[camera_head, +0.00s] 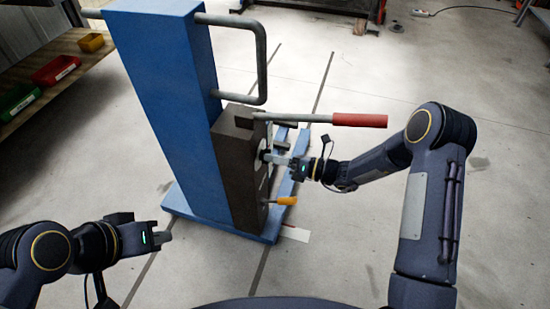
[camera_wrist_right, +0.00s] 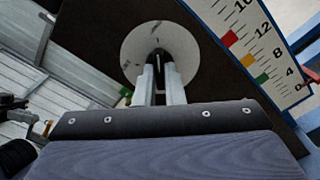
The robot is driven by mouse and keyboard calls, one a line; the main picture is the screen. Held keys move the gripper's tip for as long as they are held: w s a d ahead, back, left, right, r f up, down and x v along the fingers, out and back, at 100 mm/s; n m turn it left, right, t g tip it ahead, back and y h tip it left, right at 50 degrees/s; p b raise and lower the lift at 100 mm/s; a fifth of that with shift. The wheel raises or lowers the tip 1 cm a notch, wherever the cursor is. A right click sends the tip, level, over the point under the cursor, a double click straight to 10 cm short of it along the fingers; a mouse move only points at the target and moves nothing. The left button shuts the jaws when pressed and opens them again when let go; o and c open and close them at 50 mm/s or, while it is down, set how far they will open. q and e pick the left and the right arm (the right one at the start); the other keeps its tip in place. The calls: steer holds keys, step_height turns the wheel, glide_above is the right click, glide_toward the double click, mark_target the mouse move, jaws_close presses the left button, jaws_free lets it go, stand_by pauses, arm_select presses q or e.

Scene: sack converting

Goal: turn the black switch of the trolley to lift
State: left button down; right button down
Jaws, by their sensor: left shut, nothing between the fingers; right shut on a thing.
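The trolley has a blue column (camera_head: 160,90) with a dark box (camera_head: 232,175) on its right side. In the right wrist view, the black switch (camera_wrist_right: 159,53) sits in the middle of a round pale plate (camera_wrist_right: 183,45) on the dark face. My right gripper (camera_head: 270,157) reaches this face from the right. Its fingers (camera_wrist_right: 159,75) are shut on the black switch and hide most of it, so its exact setting cannot be read. My left gripper (camera_head: 165,237) is shut and empty, at the lower left, apart from the trolley.
A red-gripped lever (camera_head: 358,120) sticks out above my right gripper. A yellow-tipped lever (camera_head: 286,201) is below it. A grey bar handle (camera_head: 262,60) is higher up. A coloured scale (camera_wrist_right: 250,45) is beside the plate. Bins (camera_head: 55,70) stand on a shelf at left.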

steer(key=shift+n, duration=0.4)
steer(key=shift+d+f+n+b, duration=0.1)
steer(key=shift+n+b, duration=5.05)
steer(key=shift+n, duration=3.35)
steer(key=c, duration=1.5)
jaws_free()
